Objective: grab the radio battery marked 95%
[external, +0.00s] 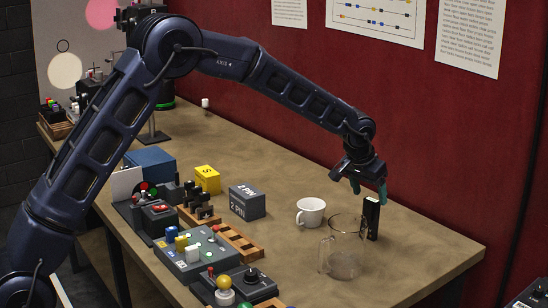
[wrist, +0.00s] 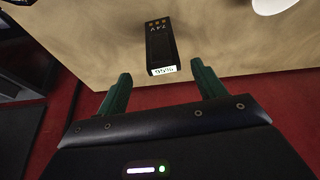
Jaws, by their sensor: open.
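The radio battery (wrist: 160,44) is a black upright block marked 7.4V, with a small lit display reading 95%. In the external view the battery (external: 372,218) stands near the right end of the table, with a small green light on its upper side. My gripper (wrist: 158,76) is open, with green fingers on either side of the near end of the battery in the wrist view. In the external view my gripper (external: 368,186) is just above and beside the battery's top. I cannot tell whether a finger touches it.
A glass mug (external: 342,262) and a glass rim stand close to the left of the battery. A white cup (external: 311,212) is farther left. A grey 2 PIN box (external: 247,201) and a yellow box (external: 207,179) stand beyond. The red wall (external: 440,140) is behind; the table's right end is clear.

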